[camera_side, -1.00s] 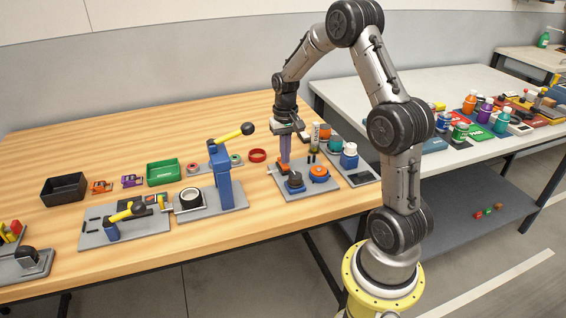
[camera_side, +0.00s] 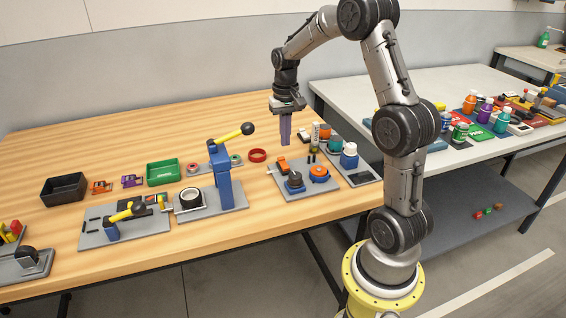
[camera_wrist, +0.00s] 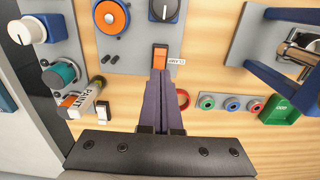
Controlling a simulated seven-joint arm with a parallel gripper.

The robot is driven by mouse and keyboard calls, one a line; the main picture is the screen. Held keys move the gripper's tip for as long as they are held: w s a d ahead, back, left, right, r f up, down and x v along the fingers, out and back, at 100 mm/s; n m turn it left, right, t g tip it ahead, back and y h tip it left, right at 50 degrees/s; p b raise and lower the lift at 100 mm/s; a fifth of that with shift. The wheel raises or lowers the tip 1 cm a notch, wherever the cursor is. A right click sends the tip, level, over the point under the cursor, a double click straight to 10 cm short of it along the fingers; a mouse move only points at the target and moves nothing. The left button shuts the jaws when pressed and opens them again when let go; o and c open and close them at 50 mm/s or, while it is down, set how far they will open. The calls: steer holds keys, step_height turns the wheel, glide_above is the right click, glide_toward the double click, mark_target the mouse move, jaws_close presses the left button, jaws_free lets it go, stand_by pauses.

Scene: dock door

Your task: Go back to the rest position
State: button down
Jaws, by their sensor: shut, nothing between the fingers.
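My gripper (camera_side: 286,132) is shut and empty, with its purple-grey fingers pointing down above the wooden bench (camera_side: 120,252). It hangs over the back part of a grey control panel (camera_side: 334,187). An orange rocker switch (camera_side: 282,164) on that panel is below the fingertips, with a visible gap in the side view. In the wrist view the closed fingers (camera_wrist: 160,80) appear just under the orange rocker switch (camera_wrist: 160,55), beside a small white label. The panel also has an orange round knob (camera_side: 319,172) and a black dial (camera_side: 295,180).
Right of the panel stands a plate with a white-knobbed valve (camera_side: 349,155) and a teal knob (camera_side: 335,146). Left are a red ring (camera_side: 257,155), a blue press with a yellow lever (camera_side: 222,180), a green bin (camera_side: 163,172) and a black bin (camera_side: 64,189). A second table holds colored bottles.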

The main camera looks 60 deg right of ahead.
steer(key=s+a+r+n+t, duration=0.25)
steer(key=s+a+r, duration=0.3)
steer(key=a, duration=0.35)
steer(key=s+a+r+n+t, duration=0.1)
steer(key=s+a+r+n, duration=0.4)
steer(key=a, duration=0.5)
steer(key=s+a+n+t, duration=0.1)
steer(key=s+a+t, duration=0.1)
steer(key=s+a, duration=0.3)
steer(key=shift+s, duration=1)
steer(key=shift+n, duration=0.25)
